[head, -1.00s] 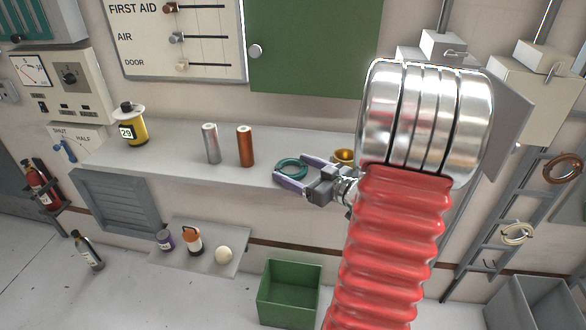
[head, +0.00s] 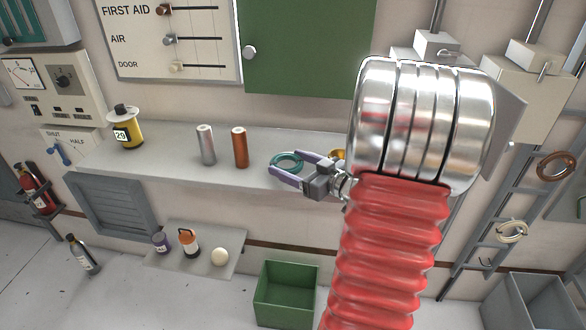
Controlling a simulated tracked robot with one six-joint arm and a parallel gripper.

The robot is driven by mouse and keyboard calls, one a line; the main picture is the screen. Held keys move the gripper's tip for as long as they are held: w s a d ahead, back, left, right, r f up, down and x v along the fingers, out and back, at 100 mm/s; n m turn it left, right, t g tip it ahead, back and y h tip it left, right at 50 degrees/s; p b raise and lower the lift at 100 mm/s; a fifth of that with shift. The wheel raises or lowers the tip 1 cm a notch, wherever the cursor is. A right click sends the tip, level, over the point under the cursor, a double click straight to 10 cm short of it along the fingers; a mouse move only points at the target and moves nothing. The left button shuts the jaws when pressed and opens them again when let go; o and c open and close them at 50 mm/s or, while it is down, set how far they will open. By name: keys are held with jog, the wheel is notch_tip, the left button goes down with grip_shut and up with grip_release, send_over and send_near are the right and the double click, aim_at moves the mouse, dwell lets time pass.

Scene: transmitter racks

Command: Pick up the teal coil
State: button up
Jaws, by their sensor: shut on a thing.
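The teal coil (head: 287,158) is a ring at the front right part of the grey shelf (head: 130,160). My gripper (head: 284,162) reaches in from the right, its two purple-grey fingers on either side of the coil. It is shut on the coil. The fingers cover part of the ring's right and front sides. Whether the coil touches the shelf top or is slightly above it, I cannot tell.
A silver cylinder (head: 206,145) and a copper cylinder (head: 240,147) stand left of the coil. A brass object (head: 338,154) is partly hidden behind my arm. A yellow canister (head: 126,130) stands farther left. A green bin (head: 286,295) is on the floor below.

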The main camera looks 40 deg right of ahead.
notch_tip(320, 180, up, 8)
dwell(0.4)
dwell(0.5)
